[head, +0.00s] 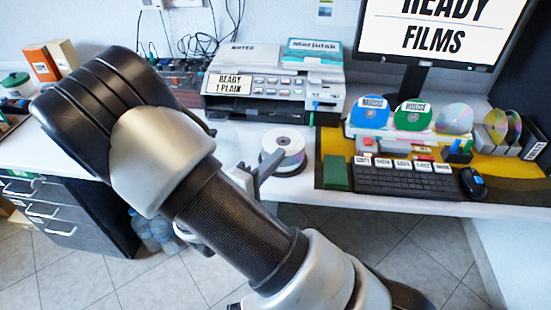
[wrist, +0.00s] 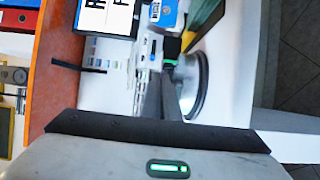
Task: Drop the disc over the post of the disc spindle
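The disc spindle (head: 283,158) stands on the white desk in front of the printer. Its top shows a pale, ring-shaped disc (head: 283,138) with a small dark centre. I cannot tell whether this disc is loose or part of the stack. My gripper (head: 262,176) is at the spindle's near left side, its dark fingers overlapping the spindle in the head view. In the wrist view the two fingers (wrist: 162,97) are close together beside the round grey spindle (wrist: 199,88). My arm and fingers hide part of the contact, so whether a disc is between them is unclear.
A printer (head: 268,97) stands behind the spindle. Labelled discs (head: 414,115) stand behind the keyboard, below a monitor (head: 430,35). The desk's front edge is close to the spindle.

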